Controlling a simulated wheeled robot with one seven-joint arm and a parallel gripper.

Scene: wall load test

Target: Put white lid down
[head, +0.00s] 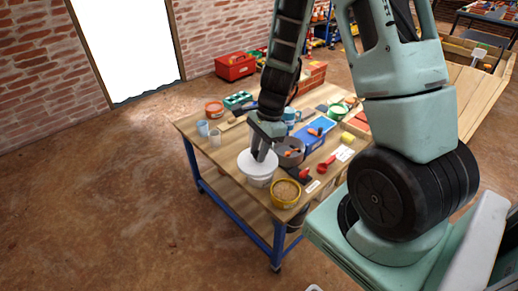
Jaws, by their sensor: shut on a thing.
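The white lid (252,164) is at the top of a white tub (259,180) near the front of the workbench. My gripper (260,155) points down at the lid and is shut on it. The lid appears to lie on or just above the tub's rim; I cannot tell whether it is seated. The fingertips are small and partly hidden by the gripper body.
A yellow tub (286,192) stands close at the right, and a grey bowl (291,152) behind. Clear cups (215,139) stand at the left. The bench's left front (215,165) is bare.

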